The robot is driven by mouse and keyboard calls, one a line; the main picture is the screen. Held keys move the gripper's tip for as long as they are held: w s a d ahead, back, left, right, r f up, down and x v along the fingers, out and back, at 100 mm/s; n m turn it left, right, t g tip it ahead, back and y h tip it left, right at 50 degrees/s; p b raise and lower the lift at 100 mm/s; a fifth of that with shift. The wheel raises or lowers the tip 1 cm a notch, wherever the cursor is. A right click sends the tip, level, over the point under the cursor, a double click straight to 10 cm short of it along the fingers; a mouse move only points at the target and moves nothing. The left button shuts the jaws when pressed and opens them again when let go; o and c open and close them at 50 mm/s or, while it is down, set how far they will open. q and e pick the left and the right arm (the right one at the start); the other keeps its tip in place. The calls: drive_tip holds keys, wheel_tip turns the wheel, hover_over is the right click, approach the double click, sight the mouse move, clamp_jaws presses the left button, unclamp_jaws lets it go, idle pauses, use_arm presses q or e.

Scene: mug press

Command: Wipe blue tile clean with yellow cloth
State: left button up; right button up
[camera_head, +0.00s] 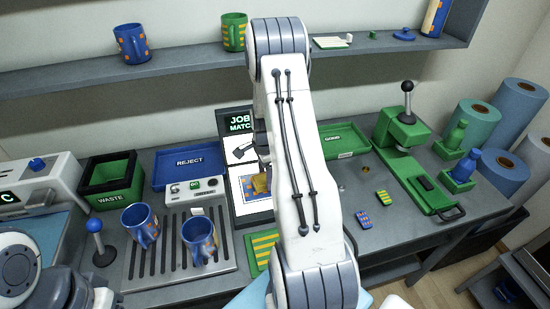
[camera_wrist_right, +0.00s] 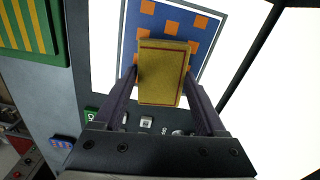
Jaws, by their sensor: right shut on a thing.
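My right gripper (camera_head: 262,176) is shut on the yellow cloth (camera_head: 260,186), a small flat yellow piece with a dark red border line in the right wrist view (camera_wrist_right: 162,72). The cloth is in front of a blue square with orange squares (camera_wrist_right: 150,22) on the bright job panel (camera_head: 232,130), covering part of it; I cannot tell whether they touch. A small blue tile with orange marks (camera_head: 363,220) lies on the bench right of my right arm, away from the cloth. My left gripper is not in view.
A green yellow-striped plate (camera_head: 262,250) lies near the panel's foot. Two blue mugs (camera_head: 140,225) stand on a slotted tray (camera_head: 172,262) at the left. A green press (camera_head: 402,130) stands right. A small green-yellow tile (camera_head: 383,197) lies on the bench.

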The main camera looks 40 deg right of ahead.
drive_tip(key=shift+s+d, duration=0.2)
drive_tip(key=shift+d, duration=0.2)
drive_tip(key=shift+s+d+r, duration=0.2)
drive_tip(key=shift+d+r, duration=0.05)
drive_tip(key=shift+w+r+p, duration=0.1)
drive_tip(key=shift+r+p, duration=0.6)
drive_tip(key=shift+r, duration=0.25)
drive_tip(key=shift+a+r, duration=0.1)
drive_tip(key=shift+r, duration=0.25)
wheel_tip(320, 180, up, 5)
drive_tip(key=p, duration=0.4)
drive_tip(key=shift+r, duration=0.1)
